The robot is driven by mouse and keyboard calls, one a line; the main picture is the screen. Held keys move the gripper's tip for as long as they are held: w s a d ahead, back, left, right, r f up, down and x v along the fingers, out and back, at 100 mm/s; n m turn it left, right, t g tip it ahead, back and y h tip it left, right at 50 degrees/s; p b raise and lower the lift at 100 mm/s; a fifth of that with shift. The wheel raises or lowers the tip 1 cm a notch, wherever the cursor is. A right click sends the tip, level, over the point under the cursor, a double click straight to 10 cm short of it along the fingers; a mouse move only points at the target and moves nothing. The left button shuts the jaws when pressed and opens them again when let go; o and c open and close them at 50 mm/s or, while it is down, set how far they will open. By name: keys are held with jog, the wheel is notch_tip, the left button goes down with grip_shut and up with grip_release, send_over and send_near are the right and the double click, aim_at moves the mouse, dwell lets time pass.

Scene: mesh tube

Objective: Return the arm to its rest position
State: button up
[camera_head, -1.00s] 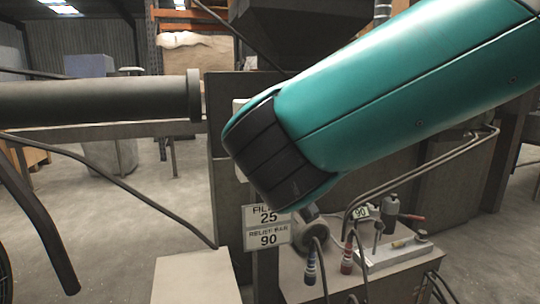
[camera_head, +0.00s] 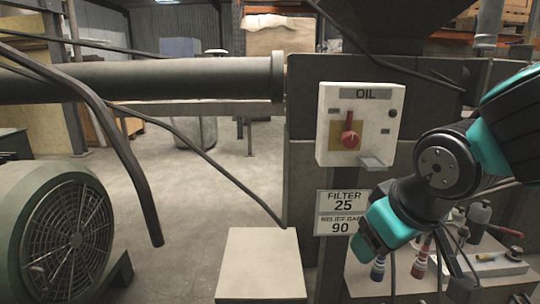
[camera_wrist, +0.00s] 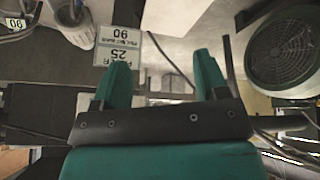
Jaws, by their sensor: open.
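My arm is teal and black and comes in from the right edge in the head view. My gripper (camera_head: 378,240) is at its lower end, just below and right of the sign (camera_head: 340,212) reading FILTER 25 and RELIEF BAR 90. In the wrist view my gripper (camera_wrist: 162,82) shows two teal fingers standing apart, with nothing between them. The same sign (camera_wrist: 116,48) appears upside down beyond the left finger. In the head view the fingertips are small and partly turned away.
An OIL box (camera_head: 360,125) with a red switch (camera_head: 349,139) hangs above the sign. A dark pipe (camera_head: 140,80) runs left. A bent bar (camera_head: 120,150) and fan-covered motor (camera_head: 65,240) stand left. Hoses and fittings (camera_head: 485,265) sit lower right. A pale block (camera_head: 260,265) stands front centre.

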jog(key=s+a+n+g+y, duration=0.25)
jog(key=s+g, duration=0.25)
jog(key=s, duration=0.8)
notch_tip(320, 180, up, 19)
jog(key=p, duration=1.9)
jog(key=shift+d+m, duration=0.2)
jog(key=shift+m, duration=0.15)
